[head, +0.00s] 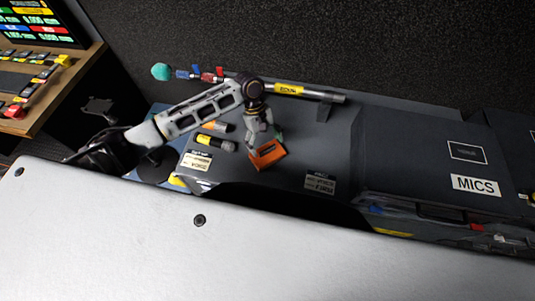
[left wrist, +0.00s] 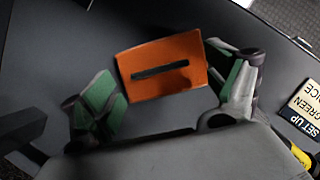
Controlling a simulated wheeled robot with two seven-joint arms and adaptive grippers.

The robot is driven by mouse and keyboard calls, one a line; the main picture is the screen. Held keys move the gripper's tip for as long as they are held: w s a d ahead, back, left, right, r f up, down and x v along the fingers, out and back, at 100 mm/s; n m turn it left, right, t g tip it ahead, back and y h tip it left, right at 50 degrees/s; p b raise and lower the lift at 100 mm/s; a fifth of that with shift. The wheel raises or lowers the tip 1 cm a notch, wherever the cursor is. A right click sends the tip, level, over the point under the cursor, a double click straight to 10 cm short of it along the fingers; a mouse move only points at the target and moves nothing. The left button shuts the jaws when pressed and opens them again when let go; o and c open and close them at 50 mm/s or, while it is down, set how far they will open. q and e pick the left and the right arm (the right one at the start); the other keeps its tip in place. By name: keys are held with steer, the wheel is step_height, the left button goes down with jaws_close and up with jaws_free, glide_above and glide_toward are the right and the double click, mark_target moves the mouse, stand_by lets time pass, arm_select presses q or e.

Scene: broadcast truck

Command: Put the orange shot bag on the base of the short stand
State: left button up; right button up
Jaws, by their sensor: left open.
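The orange shot bag (head: 269,156) lies on the dark grey counter, with a black strap across its top in the left wrist view (left wrist: 140,88). My left gripper (head: 265,146) reaches down over it from above. In the left wrist view my left gripper (left wrist: 165,85) is open, its green-padded fingers on either side of the bag. I cannot tell whether they touch it. A dark round shape (head: 153,171) left of the bag, partly behind my arm, may be the short stand's base. My right gripper is not in view.
Orange and yellow-banded microphones (head: 216,143) lie left of the bag. A yellow-labelled tube (head: 290,90) and colored-tipped items (head: 187,73) lie along the back. A MICS case (head: 432,165) stands at right. Counter labels (head: 320,184) lie near the front; bare counter shows right of the bag.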

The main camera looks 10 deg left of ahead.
arm_select(q)
steer(key=shift+x, duration=1)
jaws_close()
steer(key=shift+d+r, duration=0.1)
